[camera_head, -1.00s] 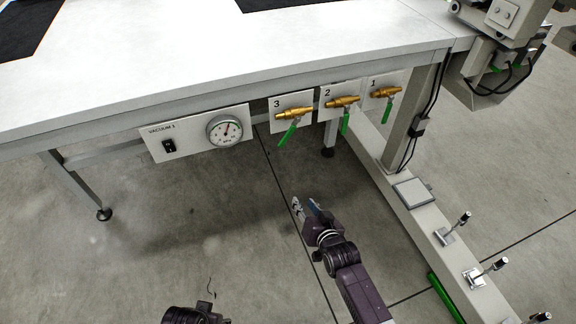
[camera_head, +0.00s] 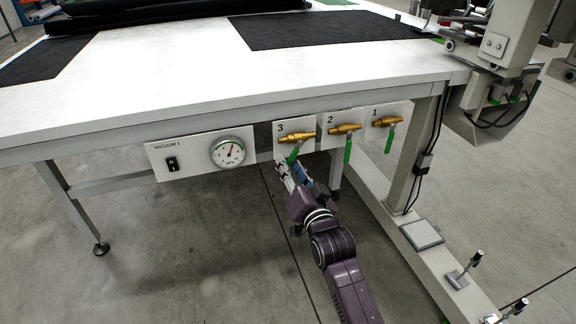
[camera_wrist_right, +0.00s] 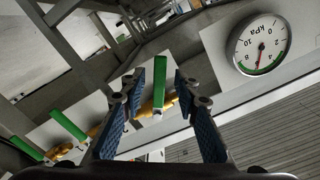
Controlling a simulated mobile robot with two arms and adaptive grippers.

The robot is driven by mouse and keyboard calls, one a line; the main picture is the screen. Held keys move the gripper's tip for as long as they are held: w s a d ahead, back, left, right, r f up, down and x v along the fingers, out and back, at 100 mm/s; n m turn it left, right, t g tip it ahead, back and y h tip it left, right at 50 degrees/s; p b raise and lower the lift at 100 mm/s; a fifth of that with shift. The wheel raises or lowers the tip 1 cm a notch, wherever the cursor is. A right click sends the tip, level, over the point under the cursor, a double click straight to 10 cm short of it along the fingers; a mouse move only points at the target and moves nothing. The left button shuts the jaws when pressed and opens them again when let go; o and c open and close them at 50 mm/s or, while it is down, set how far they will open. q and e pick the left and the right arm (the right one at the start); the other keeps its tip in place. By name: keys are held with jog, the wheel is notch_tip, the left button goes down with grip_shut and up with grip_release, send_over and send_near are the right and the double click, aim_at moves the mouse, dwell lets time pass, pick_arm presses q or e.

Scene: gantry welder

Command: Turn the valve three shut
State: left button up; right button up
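Valve three (camera_head: 297,136) is a brass valve on a white plate marked 3 under the table's front edge. Its green handle (camera_head: 293,154) hangs down, leaning a little left. In the right wrist view the green handle (camera_wrist_right: 161,85) stands between my two blue finger pads, with a gap on each side. My right gripper (camera_head: 290,171) is open just below valve three, its fingertips at the lower part of the handle; they overlap it in the head view. My left gripper is in neither view.
Valve two (camera_head: 344,129) and valve one (camera_head: 388,122) sit to the right, their green handles hanging down. A vacuum panel with a switch and a gauge (camera_head: 228,152) is to the left. The white table (camera_head: 190,80) overhangs the valves. A table leg stands behind the gripper.

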jog(key=shift+x, duration=1.2)
jog(key=shift+c, duration=0.6)
grip_shut()
